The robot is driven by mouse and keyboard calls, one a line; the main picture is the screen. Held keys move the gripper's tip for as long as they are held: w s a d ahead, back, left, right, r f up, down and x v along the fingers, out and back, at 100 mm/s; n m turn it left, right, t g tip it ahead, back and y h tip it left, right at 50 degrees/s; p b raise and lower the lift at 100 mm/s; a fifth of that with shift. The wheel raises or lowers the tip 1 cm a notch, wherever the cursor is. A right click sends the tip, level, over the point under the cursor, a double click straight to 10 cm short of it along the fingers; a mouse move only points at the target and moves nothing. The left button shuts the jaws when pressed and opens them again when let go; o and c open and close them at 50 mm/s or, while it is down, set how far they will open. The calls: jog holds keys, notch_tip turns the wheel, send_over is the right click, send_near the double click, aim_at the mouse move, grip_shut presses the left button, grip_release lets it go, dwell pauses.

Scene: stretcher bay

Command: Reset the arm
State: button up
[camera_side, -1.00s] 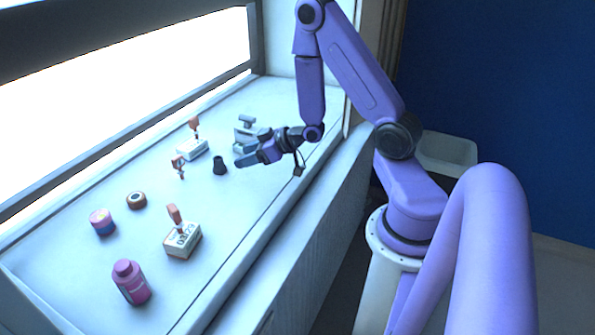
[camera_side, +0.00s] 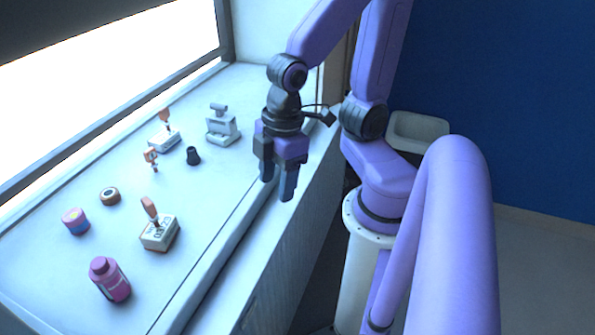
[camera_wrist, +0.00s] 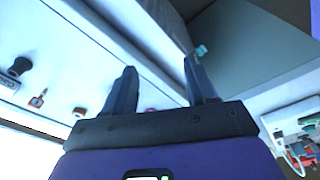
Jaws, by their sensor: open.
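My gripper (camera_side: 277,182) is open and empty, with its two fingers pointing down near the inner edge of the white counter. It is above and apart from the objects on the counter. In the wrist view my gripper (camera_wrist: 161,90) shows both fingers spread with nothing between them. My purple arm is folded, with the elbow up and the wrist bent downward.
The white counter (camera_side: 215,175) holds a pink bottle (camera_side: 110,279), a pink-blue jar (camera_side: 76,221), a brown ring-shaped item (camera_side: 110,196), stamp-like blocks (camera_side: 159,235) (camera_side: 164,138), a black cup-like piece (camera_side: 193,156) and a white device (camera_side: 222,126). A white bin (camera_side: 418,130) stands behind.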

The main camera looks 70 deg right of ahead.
jog(key=shift+n+g+h, duration=0.3)
jog(key=shift+n+g, duration=0.1)
jog(key=shift+n, duration=0.1)
jog(key=s, duration=0.1)
jog(key=s+r, duration=0.1)
jog(key=s+d, duration=0.1)
jog(key=shift+s+d+r, duration=0.1)
jog(key=shift+s+r, duration=0.15)
jog(key=shift+s, duration=0.05)
